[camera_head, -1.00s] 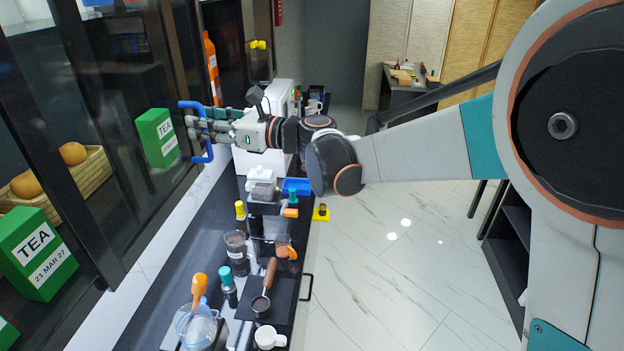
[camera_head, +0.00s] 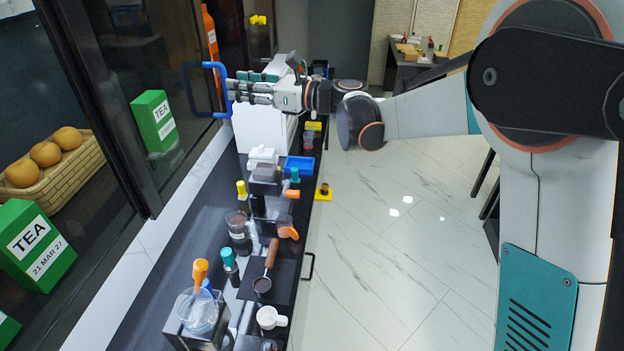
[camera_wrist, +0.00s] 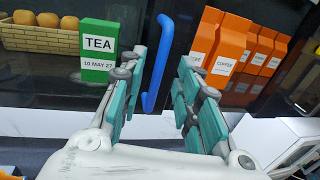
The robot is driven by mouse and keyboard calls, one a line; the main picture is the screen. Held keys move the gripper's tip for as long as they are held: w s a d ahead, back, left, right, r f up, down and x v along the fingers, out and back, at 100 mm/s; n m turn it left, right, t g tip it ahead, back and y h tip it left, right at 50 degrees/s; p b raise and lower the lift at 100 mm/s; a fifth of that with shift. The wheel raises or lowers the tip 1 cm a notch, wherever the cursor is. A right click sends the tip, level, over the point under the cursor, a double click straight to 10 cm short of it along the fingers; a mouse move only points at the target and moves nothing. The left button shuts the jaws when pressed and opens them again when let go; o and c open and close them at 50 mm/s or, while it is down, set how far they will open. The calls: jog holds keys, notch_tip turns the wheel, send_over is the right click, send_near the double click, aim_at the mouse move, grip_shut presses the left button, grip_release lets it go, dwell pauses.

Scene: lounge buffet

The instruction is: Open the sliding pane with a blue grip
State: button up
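The blue grip (camera_head: 225,90) is an upright bar on a dark-framed glass sliding pane (camera_head: 115,90) of the cabinet at left. My gripper (camera_head: 230,90) is level with the grip, its fingers pointing left at it. In the wrist view the blue grip (camera_wrist: 158,65) stands between the two fingers of my gripper (camera_wrist: 162,78), with a gap on each side. The fingers are apart, and no firm hold shows. How deep the bar lies between the fingertips is hard to tell.
Behind the cabinet front are green tea boxes (camera_head: 38,245), a basket (camera_head: 65,185) of rolls and orange coffee boxes (camera_wrist: 230,45). The dark counter (camera_head: 150,305) below holds jars, a blue tray (camera_head: 300,166) and a portafilter (camera_head: 267,270). Marble floor (camera_head: 400,240) is clear at right.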

jog(key=b+v, duration=0.2)
jog(key=v, duration=0.7)
jog(key=s+d+f+n+h+b, duration=0.3)
jog(key=s+f+b, duration=0.2)
jog(key=f, duration=0.3)
jog(key=s+d+f+n+h+b, duration=0.3)
jog(key=s+d+f+n+b, duration=0.1)
jog(key=f, duration=0.4)
jog(key=shift+s+d+t+b, duration=0.25)
jog(key=shift+s+b, duration=0.3)
jog(key=shift+b, duration=0.65)
jog(key=shift+f, duration=0.1)
